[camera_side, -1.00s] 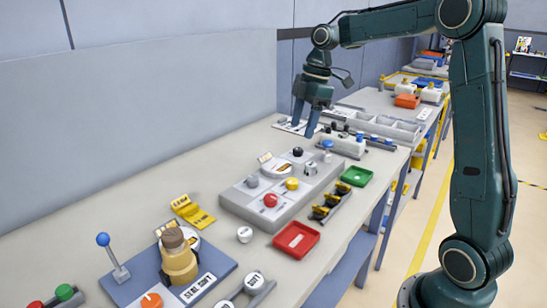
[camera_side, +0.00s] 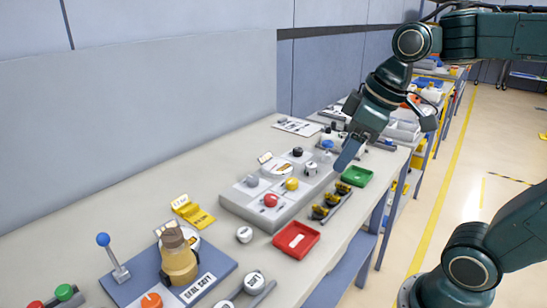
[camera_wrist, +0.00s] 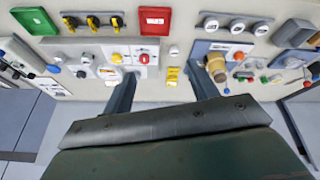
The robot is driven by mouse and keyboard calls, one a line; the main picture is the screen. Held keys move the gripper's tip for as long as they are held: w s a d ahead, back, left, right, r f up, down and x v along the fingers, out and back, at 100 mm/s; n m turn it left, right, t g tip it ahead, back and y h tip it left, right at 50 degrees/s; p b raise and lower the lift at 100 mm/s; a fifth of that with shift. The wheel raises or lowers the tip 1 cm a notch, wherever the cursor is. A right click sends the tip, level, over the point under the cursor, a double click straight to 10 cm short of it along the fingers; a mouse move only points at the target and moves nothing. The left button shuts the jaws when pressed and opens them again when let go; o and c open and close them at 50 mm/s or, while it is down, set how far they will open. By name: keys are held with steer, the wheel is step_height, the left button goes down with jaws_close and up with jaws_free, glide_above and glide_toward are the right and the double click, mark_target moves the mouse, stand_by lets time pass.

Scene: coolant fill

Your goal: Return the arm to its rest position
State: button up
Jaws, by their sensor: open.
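My gripper (camera_side: 347,152) is dark teal with grey-blue fingers. In the side view it hangs tilted above the bench near the green tray (camera_side: 357,176), with nothing held. In the wrist view its two fingers (camera_wrist: 163,92) stand well apart with nothing between them. My upper arm links cross the top right of the side view, and the lower link leans to the right. The rest position itself is not marked in any view.
The bench (camera_side: 130,188) carries a grey block with coloured knobs (camera_side: 262,212), a red tray (camera_side: 296,240), a yellow stand (camera_side: 193,211) and a blue plate with a tan bottle (camera_side: 180,262). Floor at right is clear.

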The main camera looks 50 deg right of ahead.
steer(key=s+f+m+t, duration=0.1)
steer(key=s+f+m, duration=0.2)
steer(key=s, duration=0.3)
steer(key=shift+s+a, duration=0.25)
steer(key=shift+s, duration=0.05)
steer(key=shift+w, duration=0.15)
steer(key=shift+c, duration=0.3)
stand_by(0.5)
